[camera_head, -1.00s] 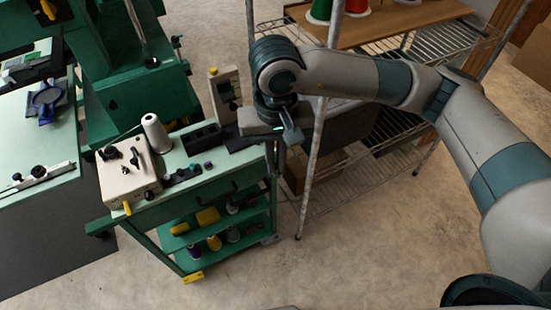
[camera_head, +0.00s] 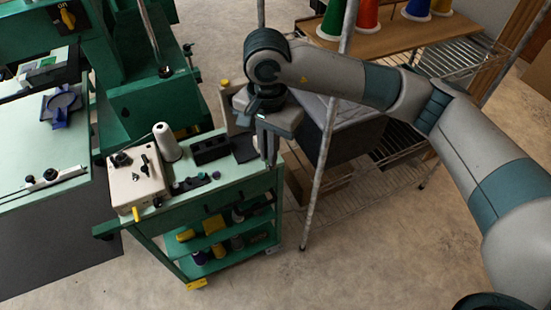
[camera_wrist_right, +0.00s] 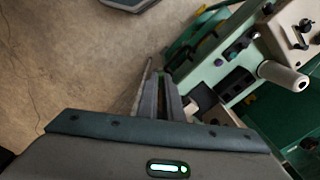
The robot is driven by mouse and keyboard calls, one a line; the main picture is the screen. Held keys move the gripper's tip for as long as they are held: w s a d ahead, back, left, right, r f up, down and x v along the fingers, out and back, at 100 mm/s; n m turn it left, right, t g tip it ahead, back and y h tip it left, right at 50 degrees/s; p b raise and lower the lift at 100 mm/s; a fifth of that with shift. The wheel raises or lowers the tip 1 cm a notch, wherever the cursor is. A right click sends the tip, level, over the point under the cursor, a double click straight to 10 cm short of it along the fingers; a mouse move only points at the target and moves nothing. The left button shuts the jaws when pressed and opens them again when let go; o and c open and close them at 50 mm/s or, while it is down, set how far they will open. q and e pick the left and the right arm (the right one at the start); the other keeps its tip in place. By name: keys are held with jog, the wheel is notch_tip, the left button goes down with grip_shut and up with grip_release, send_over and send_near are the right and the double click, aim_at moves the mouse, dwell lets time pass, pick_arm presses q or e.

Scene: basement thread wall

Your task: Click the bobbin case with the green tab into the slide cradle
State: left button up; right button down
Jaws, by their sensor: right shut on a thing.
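My right gripper (camera_head: 270,158) points down beside the right end of the green cart. In the right wrist view its fingers (camera_wrist_right: 160,82) are nearly together, with a small greenish spot at the tips. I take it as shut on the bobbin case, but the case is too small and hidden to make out. I cannot tell which is the slide cradle. My left gripper is out of view.
The cart top (camera_head: 225,183) holds a beige box (camera_head: 137,181), a white thread cone (camera_head: 167,143), a black block (camera_head: 210,148) and small dark parts. A wire shelf (camera_head: 315,230) with a rusty post stands to the right. Bare floor lies in front.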

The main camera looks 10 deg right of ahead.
jog(key=w+a+r+n+p, duration=0.1)
jog(key=w+n+p, duration=0.1)
jog(key=w+n, duration=0.4)
jog(key=w+a+r+n+p, duration=0.2)
jog(key=w+n, duration=0.4)
jog(key=n, duration=1.1)
jog(key=w+a+r+n+p, duration=0.1)
jog(key=w+n+p, duration=0.2)
jog(key=n, duration=0.8)
jog(key=shift+w+a+r+p, duration=0.3)
jog(key=shift+w+p, duration=0.1)
jog(key=shift+w, duration=1)
jog(key=shift+w, duration=0.1)
